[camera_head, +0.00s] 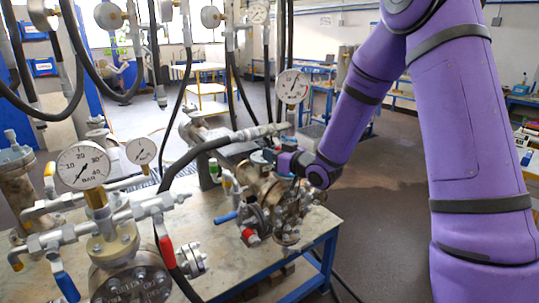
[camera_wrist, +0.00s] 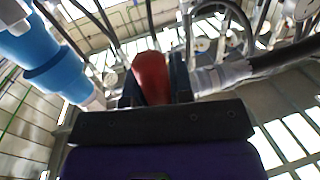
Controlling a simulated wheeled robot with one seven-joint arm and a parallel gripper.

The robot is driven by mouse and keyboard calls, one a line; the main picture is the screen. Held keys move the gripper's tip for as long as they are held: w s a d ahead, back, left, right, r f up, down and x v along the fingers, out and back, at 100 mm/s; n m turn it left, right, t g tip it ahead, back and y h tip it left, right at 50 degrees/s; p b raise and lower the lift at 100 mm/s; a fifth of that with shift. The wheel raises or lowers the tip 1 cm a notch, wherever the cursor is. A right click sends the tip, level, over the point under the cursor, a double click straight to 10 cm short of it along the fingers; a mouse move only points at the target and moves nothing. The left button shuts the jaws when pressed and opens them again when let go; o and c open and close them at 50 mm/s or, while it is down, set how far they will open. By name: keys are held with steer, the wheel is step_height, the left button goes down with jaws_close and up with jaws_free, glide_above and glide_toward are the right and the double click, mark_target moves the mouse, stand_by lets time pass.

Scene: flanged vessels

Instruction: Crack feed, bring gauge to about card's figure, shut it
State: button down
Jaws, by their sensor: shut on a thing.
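My gripper (camera_head: 284,161) is at the far side of the bench, beside the brass and steel vessel fittings (camera_head: 262,188). In the wrist view its dark fingers (camera_wrist: 153,92) stand on either side of a red handle (camera_wrist: 150,72) and are shut on it. In the head view my gripper and arm hide that handle. A large bar gauge (camera_head: 83,166) faces me at left, its needle pointing to the lower left. A smaller gauge (camera_head: 141,151) is beside it. Another round gauge (camera_head: 293,87) stands above my gripper. I cannot make out a card.
The near vessel has a red lever (camera_head: 166,246) and a blue lever (camera_head: 66,287). Another blue lever (camera_head: 225,217) lies beside the brass fittings. A thick black hose (camera_head: 190,158) runs across the bench. In the wrist view a large blue part (camera_wrist: 45,55) is close at left.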

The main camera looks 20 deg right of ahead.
steer(key=shift+w+d+n, duration=0.1)
steer(key=shift+d+n, duration=0.05)
steer(key=shift+n, duration=0.15)
steer(key=c, duration=1)
jaws_free()
steer(key=v, duration=1.1)
